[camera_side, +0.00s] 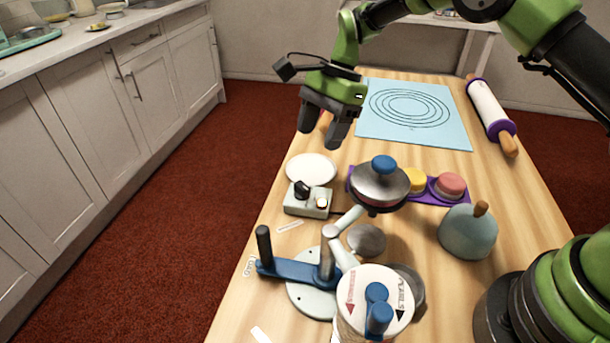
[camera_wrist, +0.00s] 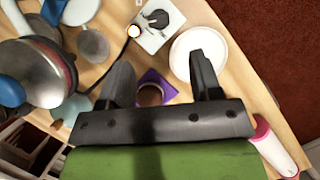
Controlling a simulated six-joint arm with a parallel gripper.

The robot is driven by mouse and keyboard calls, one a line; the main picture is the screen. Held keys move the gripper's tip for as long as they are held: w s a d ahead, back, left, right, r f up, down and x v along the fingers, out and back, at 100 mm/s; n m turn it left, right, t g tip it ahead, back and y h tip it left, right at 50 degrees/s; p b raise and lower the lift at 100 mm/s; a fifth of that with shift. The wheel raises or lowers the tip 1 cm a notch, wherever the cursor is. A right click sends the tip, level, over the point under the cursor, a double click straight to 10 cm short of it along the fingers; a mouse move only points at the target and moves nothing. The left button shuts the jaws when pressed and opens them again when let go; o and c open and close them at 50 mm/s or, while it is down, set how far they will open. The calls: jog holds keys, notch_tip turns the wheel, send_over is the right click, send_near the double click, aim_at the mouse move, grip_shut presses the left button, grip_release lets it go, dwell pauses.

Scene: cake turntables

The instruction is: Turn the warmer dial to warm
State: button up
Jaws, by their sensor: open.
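The warmer dial is a black knob (camera_side: 302,189) on a small pale control box (camera_side: 307,206). A small round light (camera_side: 322,202) glows on the box beside the knob. A white round plate (camera_side: 311,169) sits right behind the box. In the wrist view the dial (camera_wrist: 157,18) is near the top, with the plate (camera_wrist: 198,50) below right of it. The dial's markings are too small to read. My gripper (camera_side: 326,124) is open and empty, well above the table and beyond the plate, touching nothing. Its fingers (camera_wrist: 160,72) point toward the box and plate.
A metal lid with a blue knob (camera_side: 378,184) stands right of the box, by a purple tray (camera_side: 432,196) with coloured rounds. A blue crank (camera_side: 295,271) and a labelled drum (camera_side: 362,293) are in front. A blue mat (camera_side: 366,125) lies behind.

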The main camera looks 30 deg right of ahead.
aim_at(302, 185)
jog(key=x, duration=1)
jog(key=shift+c, duration=0.2)
jog(key=c, duration=0.9)
